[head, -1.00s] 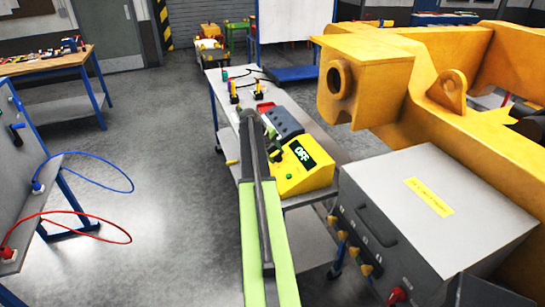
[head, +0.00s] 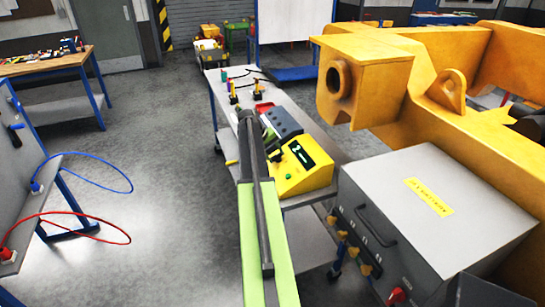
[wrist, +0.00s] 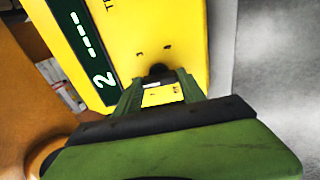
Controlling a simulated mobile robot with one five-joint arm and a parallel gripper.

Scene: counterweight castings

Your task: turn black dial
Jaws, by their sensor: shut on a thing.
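A yellow device (head: 306,180) with a sloped front stands on the grey cart. Its dark display (head: 302,156) is lit and also shows in the wrist view (wrist: 84,45), reading a 2 followed by dashes. The black dial (wrist: 158,69) is on the yellow face, between my green fingertips. My gripper (wrist: 157,83) is shut on the dial, one finger at each side of it. In the head view my gripper (head: 276,156) reaches the device's left side, and my arm hides part of it.
A grey multimeter-like box (head: 284,124) and a red tray (head: 264,107) sit behind the device on the cart (head: 218,88). A large yellow casting (head: 440,90) and a grey cabinet (head: 430,200) stand close on the right. Open floor lies left.

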